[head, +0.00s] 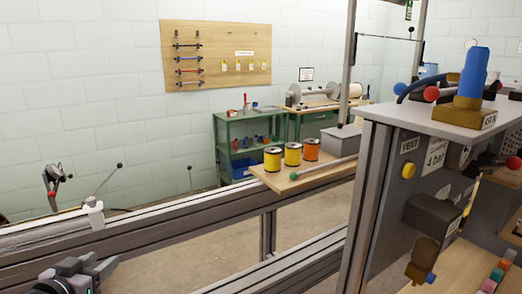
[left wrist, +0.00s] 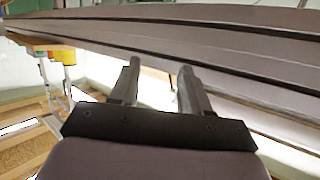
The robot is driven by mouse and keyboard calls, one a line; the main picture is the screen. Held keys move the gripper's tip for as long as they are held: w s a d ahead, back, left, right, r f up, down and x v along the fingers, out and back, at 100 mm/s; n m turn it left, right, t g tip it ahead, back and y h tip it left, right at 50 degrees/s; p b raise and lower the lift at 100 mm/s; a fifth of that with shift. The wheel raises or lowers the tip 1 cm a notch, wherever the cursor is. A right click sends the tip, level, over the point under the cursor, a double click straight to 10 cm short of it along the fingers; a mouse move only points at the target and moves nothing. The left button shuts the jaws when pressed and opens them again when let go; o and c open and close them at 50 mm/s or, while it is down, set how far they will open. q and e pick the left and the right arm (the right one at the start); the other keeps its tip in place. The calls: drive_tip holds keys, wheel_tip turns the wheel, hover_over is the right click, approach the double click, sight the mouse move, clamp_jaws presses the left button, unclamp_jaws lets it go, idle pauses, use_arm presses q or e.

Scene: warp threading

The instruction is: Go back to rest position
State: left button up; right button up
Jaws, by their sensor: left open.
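My left gripper (head: 99,264) is at the lower left of the head view, just in front of the grey frame rail (head: 170,205). In the left wrist view its two fingers (left wrist: 157,72) stand apart with nothing between them, and the rail (left wrist: 220,40) runs across beyond the tips. A small white piece (head: 94,213) sits on the rail beyond the gripper in the head view. My right gripper is in neither view.
A wooden board (head: 273,181) with yellow and orange spools (head: 292,154) lies beyond the rail. A grey machine cabinet (head: 370,185) with a yellow button and a blue-topped part (head: 474,72) fills the right. A green shelf (head: 226,140) stands behind.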

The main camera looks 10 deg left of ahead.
use_arm(q)
drive_tip(key=s+d+f+m+g, duration=0.1)
drive_tip(key=s+d+f+g, duration=0.4)
drive_tip(key=s+d+f, duration=0.55)
drive_tip(key=s+d+f+m+g+h, duration=0.1)
drive_tip(key=s+d+f+g, duration=0.2)
drive_tip(key=s, duration=0.4)
drive_tip(key=s+d+f+g, duration=0.1)
drive_tip(key=s+d+g, duration=0.2)
drive_tip(key=s+d, duration=0.35)
drive_tip(key=w+d+f+t+h+p, duration=0.1)
drive_tip(key=w+f+t+h+p, duration=0.1)
drive_tip(key=w+f+t, duration=0.3)
drive_tip(key=shift+w+d+f+m+t, duration=0.15)
drive_tip(key=shift+w+f+m+t, duration=0.25)
drive_tip(key=shift+f+t, duration=0.55)
drive_tip(key=shift+c, duration=0.4)
drive_tip(key=shift+s, duration=0.1)
